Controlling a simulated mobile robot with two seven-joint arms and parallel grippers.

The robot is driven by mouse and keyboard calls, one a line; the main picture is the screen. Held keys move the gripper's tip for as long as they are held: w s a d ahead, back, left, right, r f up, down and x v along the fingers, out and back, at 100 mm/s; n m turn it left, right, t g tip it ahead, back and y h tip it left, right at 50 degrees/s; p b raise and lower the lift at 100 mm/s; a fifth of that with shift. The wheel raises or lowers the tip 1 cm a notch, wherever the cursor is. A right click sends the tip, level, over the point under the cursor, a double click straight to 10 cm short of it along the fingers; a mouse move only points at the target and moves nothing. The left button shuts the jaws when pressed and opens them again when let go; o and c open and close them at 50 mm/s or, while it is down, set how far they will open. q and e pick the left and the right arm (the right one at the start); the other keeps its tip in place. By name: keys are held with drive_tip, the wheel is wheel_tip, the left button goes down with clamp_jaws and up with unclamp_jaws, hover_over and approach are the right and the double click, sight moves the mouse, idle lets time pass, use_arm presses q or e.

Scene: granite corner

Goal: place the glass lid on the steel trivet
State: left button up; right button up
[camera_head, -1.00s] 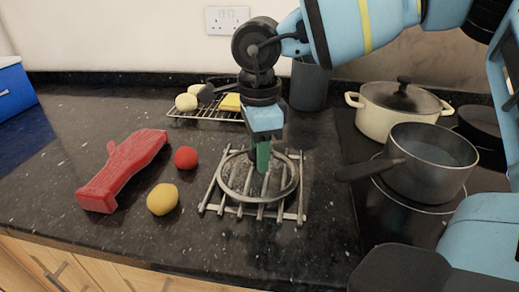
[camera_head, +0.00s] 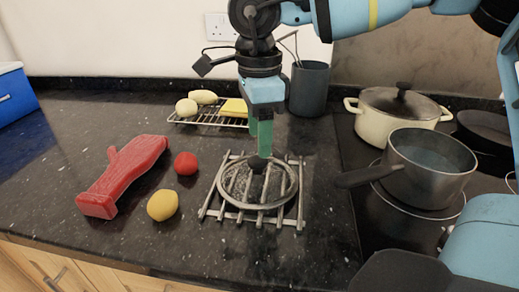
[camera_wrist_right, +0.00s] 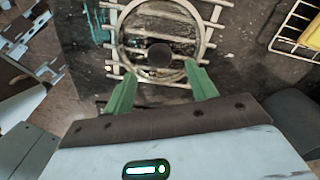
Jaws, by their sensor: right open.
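The glass lid (camera_head: 285,190), a clear disc with a pale rim and a dark knob, lies flat on the steel trivet (camera_head: 301,219). In the right wrist view the lid (camera_wrist_right: 132,62) sits over the bars of the trivet (camera_wrist_right: 215,27). My right gripper (camera_head: 262,150) has green fingers and is above the lid's knob. In the right wrist view the right gripper (camera_wrist_right: 163,92) is open and empty, with its fingers apart and the knob visible beyond them. My left gripper is out of view.
A red oven mitt (camera_head: 125,175), a red ball-like item (camera_head: 186,163) and a yellow fruit (camera_head: 162,205) lie left of the trivet. A wire rack (camera_head: 190,118) stands behind. A steel saucepan (camera_head: 430,170) and a cream pot (camera_head: 388,120) stand right.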

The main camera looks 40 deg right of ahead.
wheel_tip(320, 180, up, 6)
drive_tip(key=shift+r, duration=0.2)
idle(1.5)
